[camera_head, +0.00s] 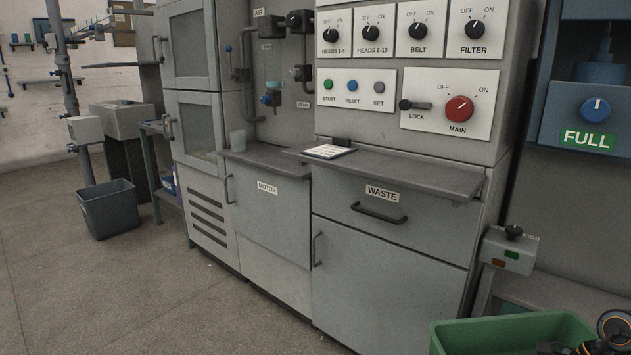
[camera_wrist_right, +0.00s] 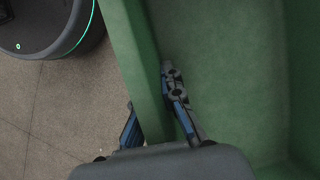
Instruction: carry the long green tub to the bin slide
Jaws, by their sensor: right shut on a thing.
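The long green tub (camera_head: 468,337) shows at the bottom right of the head view, cut off by the frame edge. In the right wrist view the tub (camera_wrist_right: 225,60) fills the right side, and its wall runs between my right fingers. My right gripper (camera_wrist_right: 154,112) is shut on that wall, one finger inside the tub and one outside. Part of my right arm shows over the tub at the bottom right of the head view. My left gripper is in neither view. I cannot tell which thing is the bin slide.
A grey cabinet with a WASTE drawer (camera_head: 382,207) and a projecting worktop (camera_head: 430,176) stands ahead. A small switch box (camera_head: 508,251) stands right of it, below a FULL panel (camera_head: 588,137). A grey bin (camera_head: 109,209) is on the floor at left. Floor at front left is clear.

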